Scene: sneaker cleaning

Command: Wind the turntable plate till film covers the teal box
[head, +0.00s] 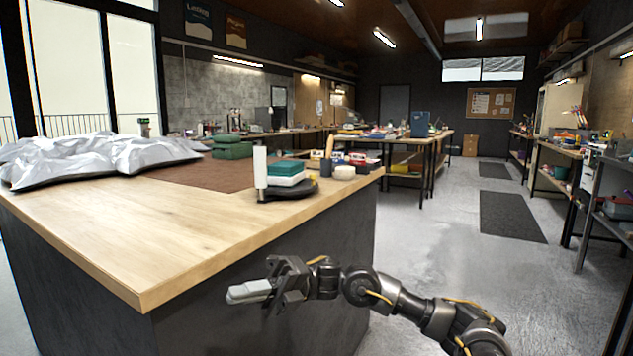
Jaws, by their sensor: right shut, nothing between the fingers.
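The teal box (286,169) sits near the right edge of the wooden counter. Its upper part is teal and a white layer or block (284,181) shows below it; I cannot tell whether that is film. Under it is the dark round turntable plate (290,193). A white upright roll (260,170), likely the film, stands at the plate's left side. My right gripper (240,293) is shut and empty, low in front of the counter's side and well apart from the plate. My left gripper is not in view.
The wooden counter (170,229) has a broad clear area at the front. Silver crumpled bags (95,155) lie at its left, and green stacked things (232,147) stand behind. A pale round thing (345,173) lies right of the plate. The floor to the right is open.

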